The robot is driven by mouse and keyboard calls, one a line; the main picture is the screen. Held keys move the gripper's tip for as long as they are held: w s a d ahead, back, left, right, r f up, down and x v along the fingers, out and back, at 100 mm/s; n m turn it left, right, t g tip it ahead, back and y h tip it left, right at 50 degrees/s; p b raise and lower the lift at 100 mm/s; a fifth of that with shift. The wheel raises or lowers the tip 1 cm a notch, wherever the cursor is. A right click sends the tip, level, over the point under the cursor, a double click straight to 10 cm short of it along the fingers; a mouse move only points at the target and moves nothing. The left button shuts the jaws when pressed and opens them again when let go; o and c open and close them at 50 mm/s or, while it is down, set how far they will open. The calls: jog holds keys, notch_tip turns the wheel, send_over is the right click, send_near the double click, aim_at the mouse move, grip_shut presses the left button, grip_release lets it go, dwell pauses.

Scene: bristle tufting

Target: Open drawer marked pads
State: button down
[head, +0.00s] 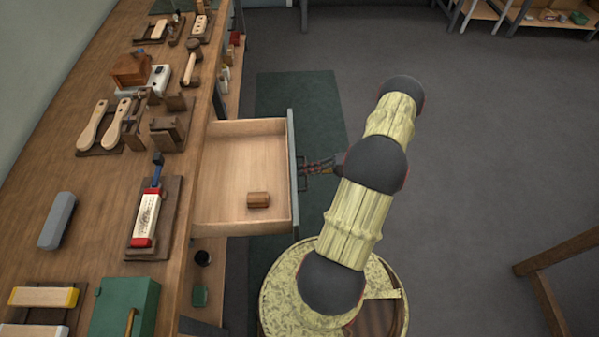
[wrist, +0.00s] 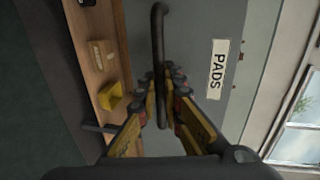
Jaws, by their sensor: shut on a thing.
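The drawer (head: 240,128) is pulled out from the bench, well open, with a wooden inside and a grey front. In the wrist view its grey front (wrist: 235,45) bears a white label (wrist: 217,69) reading PADS. My gripper (head: 318,167) is at the outer side of the drawer front. In the wrist view my gripper (wrist: 163,100) is shut on the dark bar handle (wrist: 158,35), which passes between its fingers. A small brown wooden block (head: 258,200) lies in the drawer near its front corner.
The bench top (head: 85,190) carries brushes, wooden jigs and a green box (head: 124,306) to the left. A dark green mat (head: 300,90) lies on the floor beside the drawer. Open grey floor (head: 480,150) lies to the right, with a wooden frame (head: 548,290) at lower right.

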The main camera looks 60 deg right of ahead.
jog(key=shift+s+f, duration=0.1)
jog(key=c, duration=2)
grip_release()
jog(key=shift+d, duration=0.1)
jog(key=v, duration=1.2)
